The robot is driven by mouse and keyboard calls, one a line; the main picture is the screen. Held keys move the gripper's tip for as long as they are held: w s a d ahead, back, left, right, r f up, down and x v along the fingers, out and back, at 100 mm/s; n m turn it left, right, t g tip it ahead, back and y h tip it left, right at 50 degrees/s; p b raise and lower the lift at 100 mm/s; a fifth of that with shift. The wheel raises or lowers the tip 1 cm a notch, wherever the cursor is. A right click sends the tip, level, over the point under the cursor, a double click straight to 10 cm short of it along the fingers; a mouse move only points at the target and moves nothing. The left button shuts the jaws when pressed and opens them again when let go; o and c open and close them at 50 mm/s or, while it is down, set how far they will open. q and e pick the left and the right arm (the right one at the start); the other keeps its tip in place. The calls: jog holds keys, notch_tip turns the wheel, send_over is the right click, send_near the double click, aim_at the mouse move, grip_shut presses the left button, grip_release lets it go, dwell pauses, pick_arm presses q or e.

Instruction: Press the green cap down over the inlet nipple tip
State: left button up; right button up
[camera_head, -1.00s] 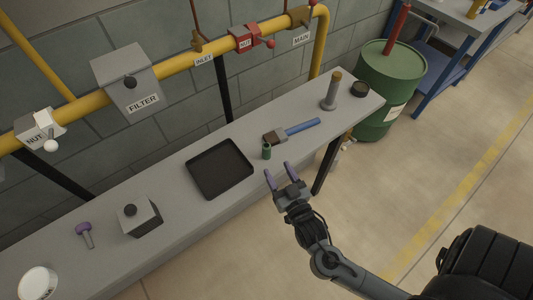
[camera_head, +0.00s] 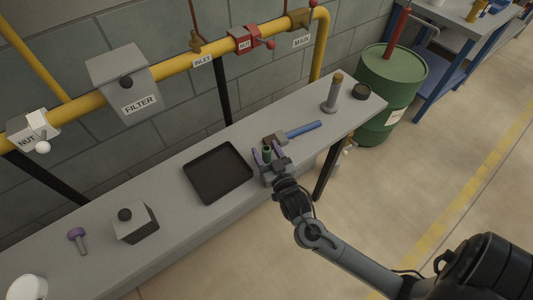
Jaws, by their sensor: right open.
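The small green cap (camera_head: 267,152) stands on the grey bench near its front edge. My right gripper (camera_head: 266,154) is open, with its two purple fingertips on either side of the cap. Whether the fingers touch the cap cannot be told. A brass-brown fitting (camera_head: 197,45) sits on the yellow pipe just above the INLET label (camera_head: 203,61), under a thin upright line. Its nipple tip is too small to make out. My left gripper is not in view.
A black tray (camera_head: 218,172) lies left of my right gripper. A brush with a blue handle (camera_head: 303,129) lies just behind it. A grey post (camera_head: 333,95) stands farther right, a grey block (camera_head: 135,224) and a purple-headed piece (camera_head: 77,237) at left. The yellow pipe (camera_head: 180,66) runs above the bench.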

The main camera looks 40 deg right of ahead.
jog(key=c, duration=1)
